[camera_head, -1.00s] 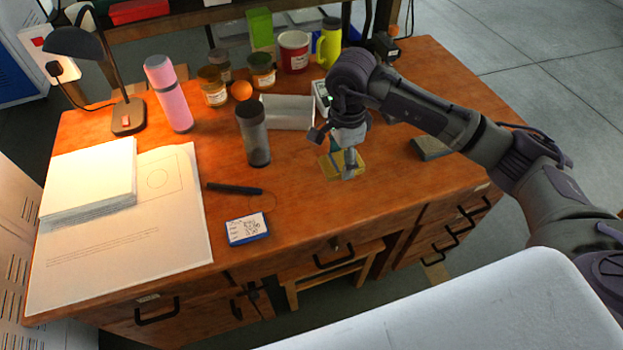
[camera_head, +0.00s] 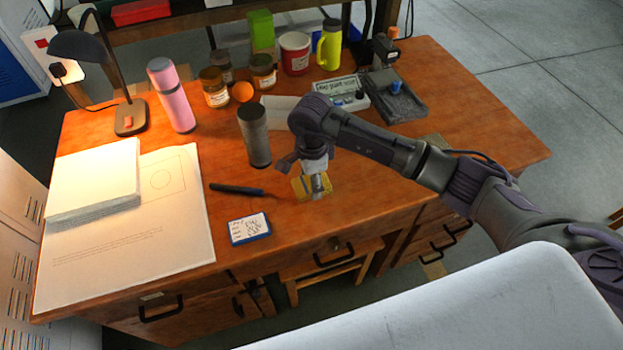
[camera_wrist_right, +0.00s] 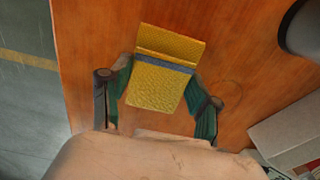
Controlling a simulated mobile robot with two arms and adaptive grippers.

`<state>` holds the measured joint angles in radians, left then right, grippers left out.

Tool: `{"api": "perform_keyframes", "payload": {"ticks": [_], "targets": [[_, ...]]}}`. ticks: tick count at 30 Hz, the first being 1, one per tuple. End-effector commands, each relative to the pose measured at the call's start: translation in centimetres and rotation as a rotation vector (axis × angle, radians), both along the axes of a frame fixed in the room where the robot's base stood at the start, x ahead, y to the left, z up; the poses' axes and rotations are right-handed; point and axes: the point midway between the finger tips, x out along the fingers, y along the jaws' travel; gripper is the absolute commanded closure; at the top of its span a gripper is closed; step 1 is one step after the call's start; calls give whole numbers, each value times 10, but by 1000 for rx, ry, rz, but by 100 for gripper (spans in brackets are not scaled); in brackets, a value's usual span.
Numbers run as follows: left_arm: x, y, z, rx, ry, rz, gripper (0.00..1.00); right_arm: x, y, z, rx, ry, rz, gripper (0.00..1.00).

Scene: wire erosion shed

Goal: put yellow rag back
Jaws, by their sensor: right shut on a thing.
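The yellow rag (camera_head: 298,188) is at my right gripper (camera_head: 317,182), over the front middle of the wooden desk. In the right wrist view the rag (camera_wrist_right: 158,92) is a textured yellow piece with a dark grey band across it. It lies between the two green-padded fingers of my right gripper (camera_wrist_right: 162,88), which is shut on it. I cannot tell whether the rag touches the desk top. My left gripper is not in view.
Left of the rag are a dark pen-like tool (camera_head: 237,189), a blue-edged card (camera_head: 250,228) and a dark grey cylinder (camera_head: 254,140). Behind my arm are a labelled box (camera_head: 336,88) and a dark tray (camera_head: 408,107). Jars and bottles line the back. The desk's right side has bare room.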

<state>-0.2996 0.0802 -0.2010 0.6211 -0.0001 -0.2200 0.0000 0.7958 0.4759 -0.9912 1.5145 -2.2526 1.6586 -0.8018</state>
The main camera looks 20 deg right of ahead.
Motion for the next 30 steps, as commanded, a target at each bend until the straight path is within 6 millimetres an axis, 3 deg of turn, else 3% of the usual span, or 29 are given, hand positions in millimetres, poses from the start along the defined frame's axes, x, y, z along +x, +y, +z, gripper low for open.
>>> {"api": "perform_keyframes", "payload": {"ticks": [4, 5, 9, 22, 30], "targets": [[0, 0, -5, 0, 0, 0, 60, 0, 0, -5, 0, 0, 0, 66], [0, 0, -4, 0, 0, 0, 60, 0, 0, -3, 0, 0, 0, 34], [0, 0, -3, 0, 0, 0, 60, 0, 0, -3, 0, 0, 0, 13], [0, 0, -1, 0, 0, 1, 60, 1, 0, 6, 0, -3, 1, 13], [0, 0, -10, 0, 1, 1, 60, 2, 0, 60, -1, -6, 1, 13]]}}
